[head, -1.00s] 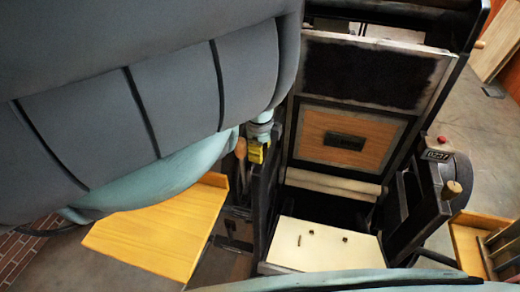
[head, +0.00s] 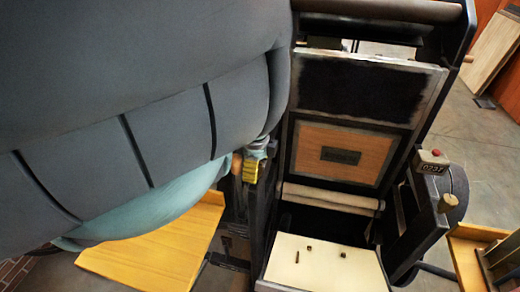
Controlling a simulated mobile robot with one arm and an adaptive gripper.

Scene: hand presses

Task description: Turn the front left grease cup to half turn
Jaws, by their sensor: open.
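My gripper (head: 252,168) shows only in part at the end of my arm, by the press's left side post. A yellow part of it is visible, and the arm covers much of the view to its left. The jaws are open, and no thing shows between them. The press (head: 335,185) stands at the centre right, with a dark upper panel and a wooden panel below. A small brown piece (head: 237,163) sits just left of the gripper; I cannot tell whether it is a grease cup. The front left grease cup cannot be made out clearly.
A yellow wooden board (head: 150,255) lies at the lower left of the press. A cream plate (head: 325,270) with small dark parts is at the press front. A counter box (head: 432,160) and wooden knob (head: 449,201) are on the right side.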

